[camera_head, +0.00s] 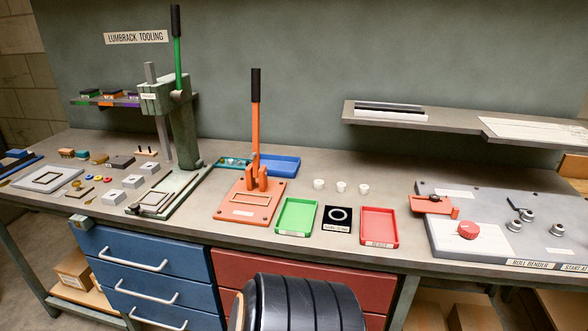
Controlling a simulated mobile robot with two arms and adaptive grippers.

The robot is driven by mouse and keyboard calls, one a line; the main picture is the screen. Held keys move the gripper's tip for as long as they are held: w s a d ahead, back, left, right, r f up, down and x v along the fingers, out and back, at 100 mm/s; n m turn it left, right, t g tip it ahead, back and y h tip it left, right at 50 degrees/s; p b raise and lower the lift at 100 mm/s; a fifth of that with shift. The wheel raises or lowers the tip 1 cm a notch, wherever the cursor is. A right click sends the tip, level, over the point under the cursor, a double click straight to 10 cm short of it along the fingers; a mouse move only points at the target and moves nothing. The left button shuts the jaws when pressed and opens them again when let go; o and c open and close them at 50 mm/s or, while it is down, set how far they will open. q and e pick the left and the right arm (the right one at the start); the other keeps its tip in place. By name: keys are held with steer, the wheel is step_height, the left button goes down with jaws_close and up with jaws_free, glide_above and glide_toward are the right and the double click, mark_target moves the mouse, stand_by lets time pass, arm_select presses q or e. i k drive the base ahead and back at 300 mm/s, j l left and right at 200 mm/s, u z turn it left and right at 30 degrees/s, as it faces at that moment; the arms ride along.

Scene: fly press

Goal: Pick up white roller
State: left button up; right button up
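Three small white cylinders stand upright in a row near the middle of the bench: a left one (318,184), a middle one (341,187) and a right one (363,188). They are apart from each other. They look like short rollers or cups; I cannot tell which at this size. Neither of my grippers is in view, and nothing visible touches the white cylinders.
In front of them lie a green tray (279,217), a black card with a ring (327,224) and a red tray (379,243). An orange lever press (246,216) stands left, a grey roll bender (480,253) right. A shelf (465,128) overhangs behind.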

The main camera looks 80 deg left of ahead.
mark_target(318, 185)
steer(key=u, duration=2.55)
steer(key=i+l+u, duration=0.1)
steer(key=i+u, duration=0.2)
steer(key=u, duration=0.15)
steer(key=i+l+u, duration=0.25)
steer(key=u, duration=0.25)
